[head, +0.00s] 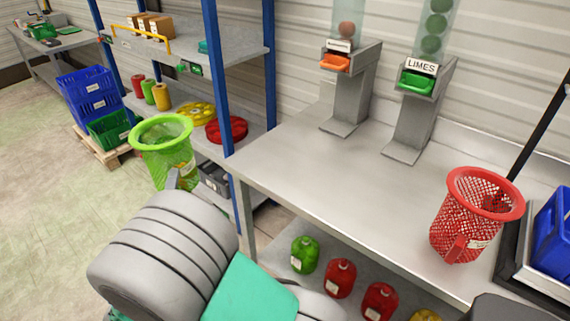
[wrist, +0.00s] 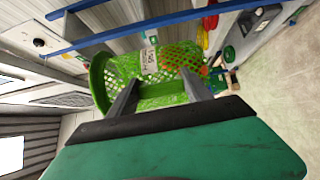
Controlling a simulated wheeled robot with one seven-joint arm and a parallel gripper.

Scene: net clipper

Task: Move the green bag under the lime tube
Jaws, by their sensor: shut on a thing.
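The green bag (head: 165,150) is a green mesh basket with a wide round rim. In the head view it hangs in the air left of the table, beside the shelf's blue post. My gripper (head: 178,180) is shut on its near side. In the wrist view the two fingers (wrist: 168,92) grip the green bag (wrist: 130,68), which lies tilted in that picture. The lime tube (head: 435,35) is clear, holds several green limes, and stands at the back of the table above a green outlet and a "LIMES" label. The space under its outlet is empty.
The grey table (head: 320,190) is mostly clear. A red mesh bag (head: 470,220) stands at its right end near a blue crate. Another tube (head: 346,20) with an orange outlet stands left of the lime tube. A blue shelf post (head: 216,80) rises at the table's left end.

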